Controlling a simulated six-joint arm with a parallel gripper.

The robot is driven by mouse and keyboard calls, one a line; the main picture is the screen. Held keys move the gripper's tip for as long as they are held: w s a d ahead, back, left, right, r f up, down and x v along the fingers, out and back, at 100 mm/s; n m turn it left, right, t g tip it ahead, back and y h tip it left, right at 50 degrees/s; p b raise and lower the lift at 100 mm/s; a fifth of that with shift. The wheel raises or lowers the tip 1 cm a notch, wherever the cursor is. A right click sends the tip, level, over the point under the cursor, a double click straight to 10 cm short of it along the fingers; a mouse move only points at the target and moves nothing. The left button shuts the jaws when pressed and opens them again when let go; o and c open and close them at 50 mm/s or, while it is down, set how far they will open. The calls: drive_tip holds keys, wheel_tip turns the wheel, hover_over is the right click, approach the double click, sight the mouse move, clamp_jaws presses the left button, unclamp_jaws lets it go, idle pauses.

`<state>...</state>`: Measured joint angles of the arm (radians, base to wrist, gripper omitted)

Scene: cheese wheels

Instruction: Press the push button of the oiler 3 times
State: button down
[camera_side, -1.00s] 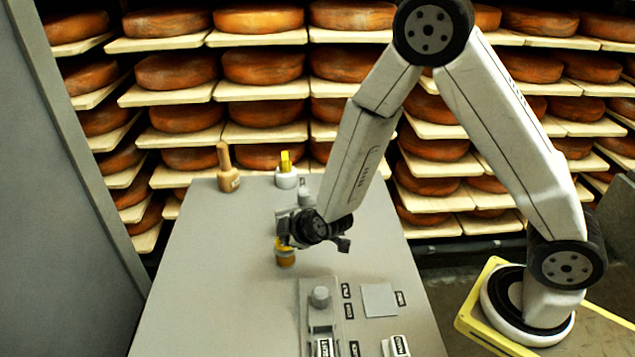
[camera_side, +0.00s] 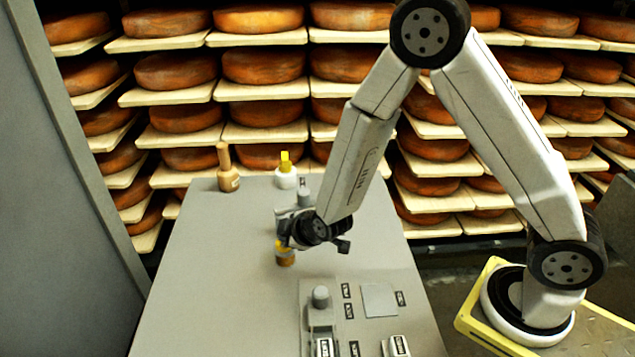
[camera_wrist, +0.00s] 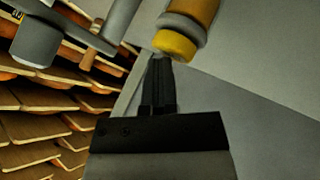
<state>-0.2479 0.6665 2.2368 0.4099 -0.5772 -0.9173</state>
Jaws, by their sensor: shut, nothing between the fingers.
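The oiler appears to be the small amber jar-like thing (camera_side: 285,256) on the grey table, partly hidden under my gripper (camera_side: 290,240). In the wrist view it is an amber cylinder with a yellow end (camera_wrist: 175,43), at the top middle. My gripper (camera_wrist: 159,60) is shut and empty there, its fingertips right at the edge of the yellow end. I cannot tell whether they touch it or press it. A separate push button is not clear in either view.
A wooden mallet-like thing (camera_side: 228,178) and a white container with a yellow top (camera_side: 287,176) stand at the table's far end. A panel with a grey knob (camera_side: 320,297) and labels is nearer. The table's left side (camera_side: 205,290) is clear. Cheese shelves stand behind.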

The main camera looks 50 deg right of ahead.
drive_tip(key=shift+r, duration=1.2)
drive_tip(key=shift+r, duration=0.1)
drive_tip(key=shift+r, duration=2.45)
drive_tip(key=shift+s, duration=0.1)
drive_tip(key=s+d+r+m+g, duration=0.1)
drive_tip(key=s+d+m+g, duration=0.2)
drive_tip(key=s, duration=0.5)
drive_tip(key=s+d+m+g, duration=0.3)
drive_tip(key=s+d+m, duration=0.1)
drive_tip(key=s, duration=0.4)
drive_tip(key=shift+d+r+m+g, duration=0.15)
drive_tip(key=shift+r+m+g, duration=0.2)
drive_tip(key=shift+m, duration=0.35)
